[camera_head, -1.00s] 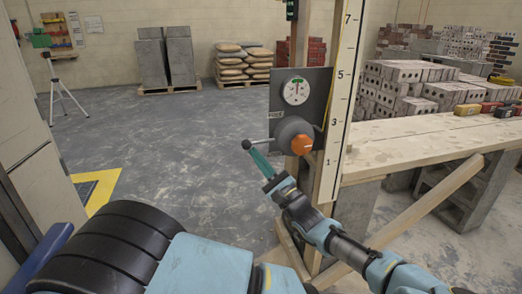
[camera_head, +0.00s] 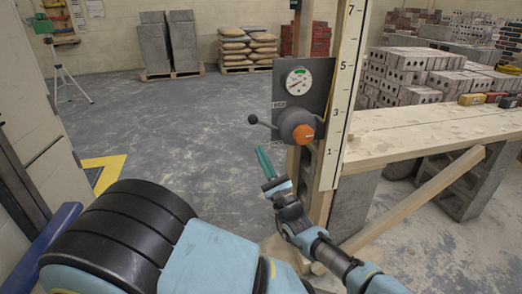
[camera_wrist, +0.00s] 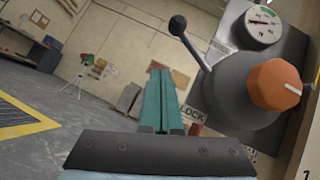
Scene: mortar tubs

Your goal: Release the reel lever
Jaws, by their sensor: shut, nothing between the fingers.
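The reel lever (camera_head: 265,122) is a thin arm with a black ball knob, sticking out left and slightly up from a grey round housing (camera_head: 287,121). It also shows in the wrist view (camera_wrist: 188,42), pointing up and left. An orange knob (camera_head: 303,133) sits on the front of the housing and shows large in the wrist view (camera_wrist: 274,85). My gripper (camera_head: 260,150) is shut and empty, its teal fingers together, below the lever and apart from it. In the wrist view my gripper (camera_wrist: 160,71) points past the housing's left side.
A round gauge (camera_head: 298,81) is on the grey plate (camera_head: 322,76) above the housing. A numbered white board (camera_head: 343,90) stands right of it. A timber bench (camera_head: 420,133) with a slanted brace (camera_head: 410,199) lies right. Open floor (camera_head: 170,120) lies left.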

